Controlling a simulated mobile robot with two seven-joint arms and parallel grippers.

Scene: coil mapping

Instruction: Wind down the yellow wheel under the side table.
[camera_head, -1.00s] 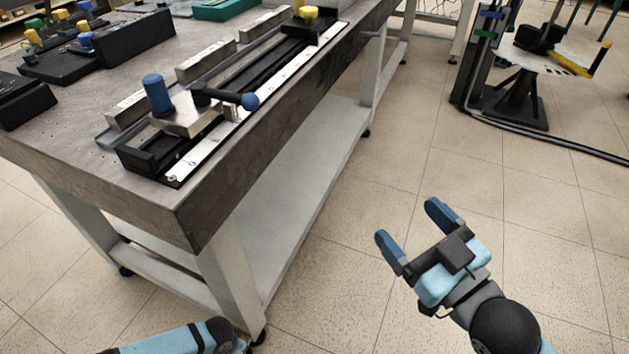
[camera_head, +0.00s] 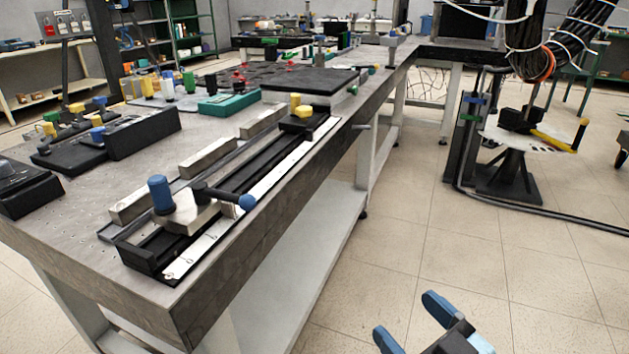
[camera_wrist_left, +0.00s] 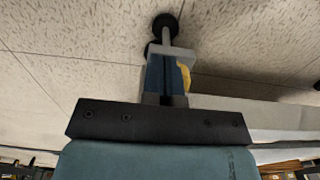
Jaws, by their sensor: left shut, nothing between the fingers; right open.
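In the left wrist view a small curved yellow piece (camera_wrist_left: 184,74) shows at the right edge of my left gripper (camera_wrist_left: 166,72). The fingers hide most of it, so I cannot tell if it is the yellow wheel or if they touch it. The left gripper is shut with nothing between its fingers; it is out of the head view. My right gripper (camera_head: 412,322) is open and empty over the floor at the bottom of the head view. No yellow wheel shows clearly under any table in the head view.
A long workbench (camera_head: 215,290) with a lower shelf (camera_head: 300,300) fills the left and middle. At the right, a black stand carries a pale plate (camera_head: 505,138) with a yellow bar (camera_head: 553,141); a dark coil (camera_head: 530,62) hangs above. A cable (camera_head: 545,212) crosses the otherwise clear floor.

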